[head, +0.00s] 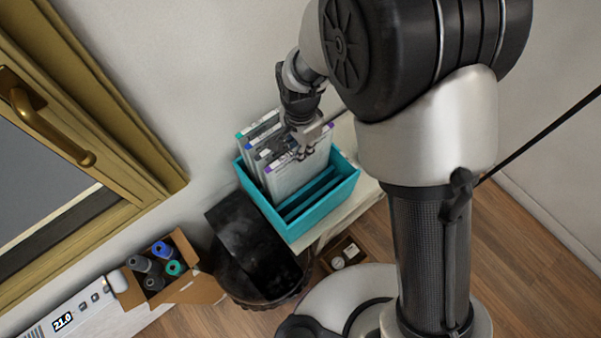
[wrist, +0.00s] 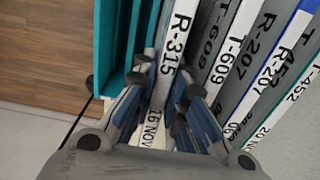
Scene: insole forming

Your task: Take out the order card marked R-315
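The order card marked R-315 (wrist: 173,43) stands upright in the teal rack (head: 290,228). It is the card nearest the rack's empty slots. In the head view it is the front card (head: 297,176), with a purple mark at its corner. My gripper (wrist: 165,85) is at the card's top edge, with one finger on each side of it. The gap between the fingers is narrow, about the card's thickness. I cannot tell whether the fingers touch it. My gripper also shows over the cards in the head view (head: 305,148).
Several cards stand close behind R-315, including T-609 (wrist: 229,48), R-207 (wrist: 262,88) and T-452 (wrist: 296,98). Empty slots lie on its other side. A dark basket (head: 262,291) and a box of spools (head: 172,284) stand lower left. A window frame (head: 130,165) is at left.

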